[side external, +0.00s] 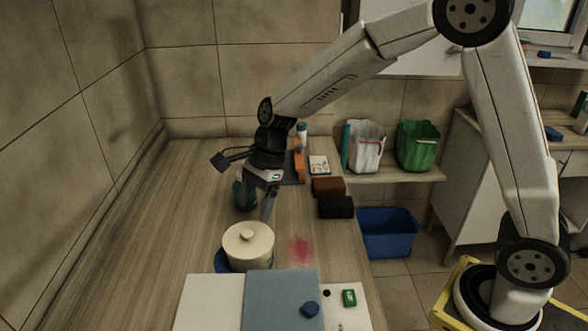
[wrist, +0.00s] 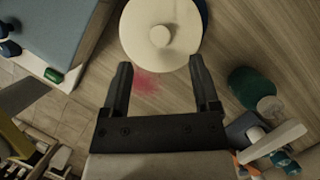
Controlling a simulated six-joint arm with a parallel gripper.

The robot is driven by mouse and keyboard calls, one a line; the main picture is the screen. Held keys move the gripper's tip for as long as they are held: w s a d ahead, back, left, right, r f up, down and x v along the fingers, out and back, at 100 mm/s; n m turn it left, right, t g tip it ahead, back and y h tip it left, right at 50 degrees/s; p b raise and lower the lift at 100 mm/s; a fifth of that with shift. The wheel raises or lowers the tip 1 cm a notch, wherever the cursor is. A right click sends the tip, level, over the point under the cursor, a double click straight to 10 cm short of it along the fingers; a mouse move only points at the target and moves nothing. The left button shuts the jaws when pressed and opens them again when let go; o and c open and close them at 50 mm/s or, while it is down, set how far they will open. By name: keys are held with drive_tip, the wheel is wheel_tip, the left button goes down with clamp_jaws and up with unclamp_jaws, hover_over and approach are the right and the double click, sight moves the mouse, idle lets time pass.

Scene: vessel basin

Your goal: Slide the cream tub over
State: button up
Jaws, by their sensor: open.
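The cream tub (side external: 249,246) is a round pot with a knobbed lid. It stands upright on a blue round base (side external: 222,262) near the front of the wooden counter. In the wrist view the tub (wrist: 160,52) is at the top centre, just beyond the fingertips. My gripper (side external: 268,212) points down just behind the tub. In the wrist view my gripper (wrist: 158,72) is open, with its two fingers apart and nothing held between them. I cannot tell whether a fingertip touches the tub.
A red stain (side external: 301,249) marks the counter right of the tub. A grey-blue board (side external: 282,297) lies in front. A dark green object (side external: 244,196) stands behind the tub. Brown (side external: 328,187) and black (side external: 336,207) blocks lie at the right edge. The counter's left side is clear.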

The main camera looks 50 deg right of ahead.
sight(249, 232)
drive_tip(key=shift+x, duration=3)
clamp_jaws()
